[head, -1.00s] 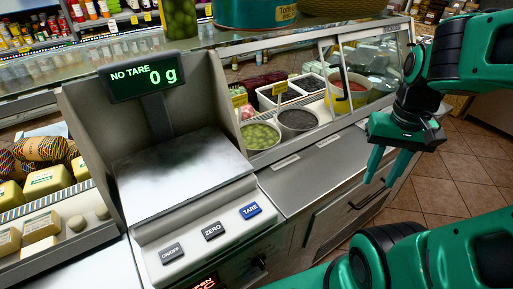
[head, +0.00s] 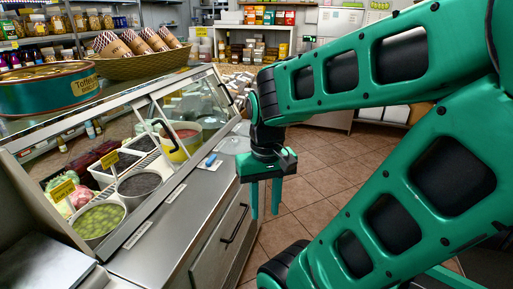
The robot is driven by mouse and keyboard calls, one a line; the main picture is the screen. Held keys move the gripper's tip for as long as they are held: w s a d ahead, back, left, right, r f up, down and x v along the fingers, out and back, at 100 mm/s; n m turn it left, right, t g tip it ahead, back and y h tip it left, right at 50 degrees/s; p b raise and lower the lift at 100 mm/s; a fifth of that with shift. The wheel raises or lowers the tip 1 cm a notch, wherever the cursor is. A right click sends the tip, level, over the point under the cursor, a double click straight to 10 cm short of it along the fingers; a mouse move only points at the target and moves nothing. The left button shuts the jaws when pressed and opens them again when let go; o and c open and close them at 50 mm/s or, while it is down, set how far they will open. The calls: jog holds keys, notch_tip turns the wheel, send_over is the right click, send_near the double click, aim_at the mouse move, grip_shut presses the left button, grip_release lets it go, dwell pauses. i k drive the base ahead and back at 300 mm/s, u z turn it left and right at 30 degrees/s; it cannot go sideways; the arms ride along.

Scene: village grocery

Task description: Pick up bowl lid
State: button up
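My gripper (head: 265,214) hangs with its fingers pointing down, to the right of the counter's front edge and over the tiled floor in the picture. Its two green fingers are apart with nothing between them. A clear, round, flat thing (head: 235,145) lies at the far end of the steel counter, behind and left of my gripper. It may be the bowl lid, but it is too small and see-through to be sure.
A glass display case (head: 190,100) holds bowls of olives (head: 98,220) and other food. A small blue item (head: 210,159) lies on the steel counter (head: 165,232). A drawer handle (head: 235,224) sticks out in front. Tiled floor (head: 325,170) is open to the right.

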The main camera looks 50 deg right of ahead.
aim_at(234, 145)
jog(key=z, duration=0.8)
jog(key=k, duration=1.05)
jog(key=z, duration=1.15)
jog(key=i, duration=1.05)
jog(key=u, duration=0.6)
jog(key=i, duration=1.05)
jog(key=u, duration=0.75)
jog(key=i, duration=0.35)
jog(key=u, duration=0.25)
